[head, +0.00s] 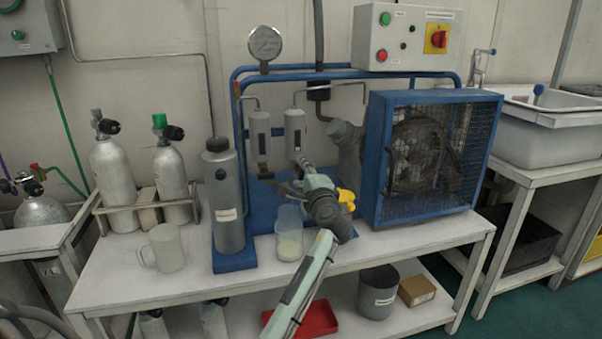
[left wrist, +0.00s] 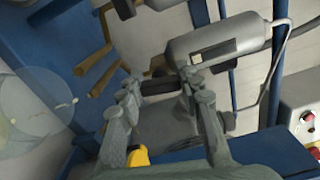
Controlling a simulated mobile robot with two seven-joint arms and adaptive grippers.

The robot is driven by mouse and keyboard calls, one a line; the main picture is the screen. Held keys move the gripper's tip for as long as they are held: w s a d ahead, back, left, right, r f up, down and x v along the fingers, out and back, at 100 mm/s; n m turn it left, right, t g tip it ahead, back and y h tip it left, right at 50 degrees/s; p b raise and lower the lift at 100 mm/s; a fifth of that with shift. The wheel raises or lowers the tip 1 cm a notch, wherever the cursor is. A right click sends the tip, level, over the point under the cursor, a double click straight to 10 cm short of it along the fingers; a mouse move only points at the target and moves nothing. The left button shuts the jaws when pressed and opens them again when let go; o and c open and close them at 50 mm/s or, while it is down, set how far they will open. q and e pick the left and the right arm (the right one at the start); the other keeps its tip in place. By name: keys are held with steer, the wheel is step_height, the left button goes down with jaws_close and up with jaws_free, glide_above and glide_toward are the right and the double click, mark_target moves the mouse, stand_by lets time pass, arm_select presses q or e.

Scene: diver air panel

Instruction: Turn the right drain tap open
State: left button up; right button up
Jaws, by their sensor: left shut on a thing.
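The right separator, a grey cylinder (head: 295,130), hangs on the blue frame beside the left separator (head: 260,135). The left drain tap, with a dark handle (head: 265,175), shows under the left one. My left gripper (head: 292,186) is just below the right separator and hides its drain tap in the head view. In the left wrist view, a dark tap handle (left wrist: 158,87) lies between my left gripper's fingers (left wrist: 165,88), close to the end of a grey separator (left wrist: 215,45). The gripper is shut on this handle. My right gripper is not in view.
A clear beaker with pale liquid (head: 289,245) stands below my left gripper. The blue caged fan (head: 425,155) is to the right, and a grey filter cylinder (head: 226,195) to the left. A frosted jug (head: 167,248) stands on the bench's left part.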

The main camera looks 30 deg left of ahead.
arm_select(q)
steer(key=o, duration=1.2)
steer(key=v, duration=1.2)
